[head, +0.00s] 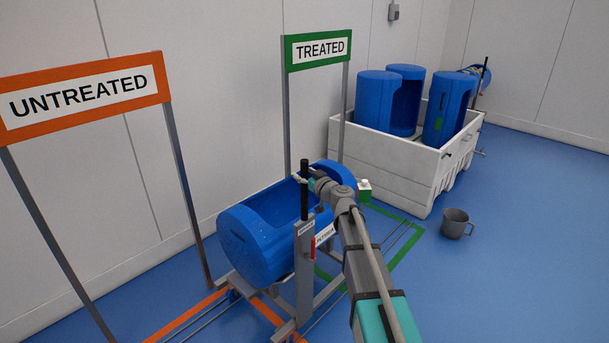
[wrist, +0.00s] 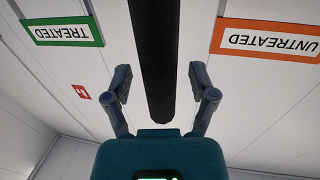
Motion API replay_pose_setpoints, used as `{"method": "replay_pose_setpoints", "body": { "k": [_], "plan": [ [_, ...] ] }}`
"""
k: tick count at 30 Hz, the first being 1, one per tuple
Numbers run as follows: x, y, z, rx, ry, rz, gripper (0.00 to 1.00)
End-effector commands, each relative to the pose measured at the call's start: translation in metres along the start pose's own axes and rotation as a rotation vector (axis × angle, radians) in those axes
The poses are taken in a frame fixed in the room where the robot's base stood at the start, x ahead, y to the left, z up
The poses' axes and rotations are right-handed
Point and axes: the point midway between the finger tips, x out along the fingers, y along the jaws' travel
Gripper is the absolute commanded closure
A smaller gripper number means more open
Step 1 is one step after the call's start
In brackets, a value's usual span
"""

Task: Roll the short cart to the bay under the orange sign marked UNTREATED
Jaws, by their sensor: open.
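A grey cart (head: 304,275) carries a blue tub (head: 248,245) lying on its side with a cut-out opening. Its upright post has a black grip (head: 304,200) at the top. The cart stands by the orange floor lines (head: 270,315), between the two signs. The orange UNTREATED sign (head: 85,95) is at the left. My gripper (head: 308,180) is at the black grip. In the wrist view the open fingers (wrist: 160,75) stand on either side of the black grip (wrist: 155,45), with gaps showing. The orange sign also shows upside down there (wrist: 268,40).
A green TREATED sign (head: 319,47) stands behind, with a green floor outline (head: 405,262). A white bin (head: 385,155) holds several blue tubs. Another black handle (head: 485,75) shows behind it.

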Motion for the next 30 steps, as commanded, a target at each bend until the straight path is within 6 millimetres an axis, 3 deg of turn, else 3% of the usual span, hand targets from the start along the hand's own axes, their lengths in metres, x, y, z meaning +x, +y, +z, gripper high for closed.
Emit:
{"method": "replay_pose_setpoints", "body": {
  "k": [3,12,15,30],
  "plan": [
    [-0.0002,-0.0001,0.0,0.0,0.0,0.0,0.3],
    [-0.0002,0.0,0.0,0.0,0.0,0.0,0.86],
    [-0.0002,-0.0001,0.0,0.0,0.0,0.0,1.0],
    [-0.0049,0.0009,0.0002,-0.001,0.0,0.011,1.0]
  ]
}}
